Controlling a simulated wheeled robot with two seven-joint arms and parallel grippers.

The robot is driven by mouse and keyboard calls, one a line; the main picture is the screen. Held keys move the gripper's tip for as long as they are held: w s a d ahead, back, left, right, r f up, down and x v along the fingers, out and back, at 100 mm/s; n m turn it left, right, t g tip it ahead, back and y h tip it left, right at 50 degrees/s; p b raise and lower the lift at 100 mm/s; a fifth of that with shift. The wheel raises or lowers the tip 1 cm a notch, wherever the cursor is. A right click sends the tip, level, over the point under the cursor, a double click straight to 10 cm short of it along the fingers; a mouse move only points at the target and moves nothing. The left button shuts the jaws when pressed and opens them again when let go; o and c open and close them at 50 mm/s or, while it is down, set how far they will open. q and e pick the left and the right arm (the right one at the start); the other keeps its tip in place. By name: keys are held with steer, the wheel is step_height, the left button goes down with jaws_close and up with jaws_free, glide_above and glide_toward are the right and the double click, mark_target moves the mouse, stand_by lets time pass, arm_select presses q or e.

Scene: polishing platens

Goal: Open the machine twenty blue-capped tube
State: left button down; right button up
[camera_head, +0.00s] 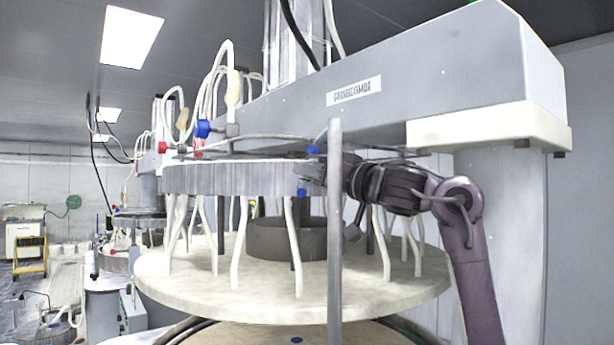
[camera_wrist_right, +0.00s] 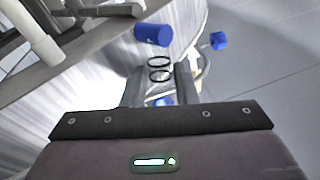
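The polishing machine stands in the head view, with a grey overhead beam (camera_head: 440,75), a ribbed upper disc (camera_head: 230,178) and a pale lower platen (camera_head: 200,270). My right gripper (camera_head: 308,176) is at the right edge of the ribbed disc, near a blue cap (camera_head: 313,150) above and another blue piece (camera_head: 301,192) below. In the right wrist view, a blue cap (camera_wrist_right: 153,34) and a second blue cap (camera_wrist_right: 218,40) lie beyond the fingers (camera_wrist_right: 160,85). Some blue shows between the fingers, partly hidden; whether they grip it is unclear. My left gripper is out of view.
A vertical grey post (camera_head: 335,235) stands in front of the machine. Pale bent tubes (camera_head: 292,240) hang between disc and platen. Another blue cap (camera_head: 203,128) sits on a hose at the left. A yellow-framed cart (camera_head: 30,240) stands far left.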

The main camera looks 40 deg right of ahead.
steer(key=s+f+b, duration=0.1)
steer(key=s+b, duration=0.1)
steer(key=s, duration=0.4)
steer(key=shift+s+d, duration=0.2)
steer(key=shift+s, duration=0.05)
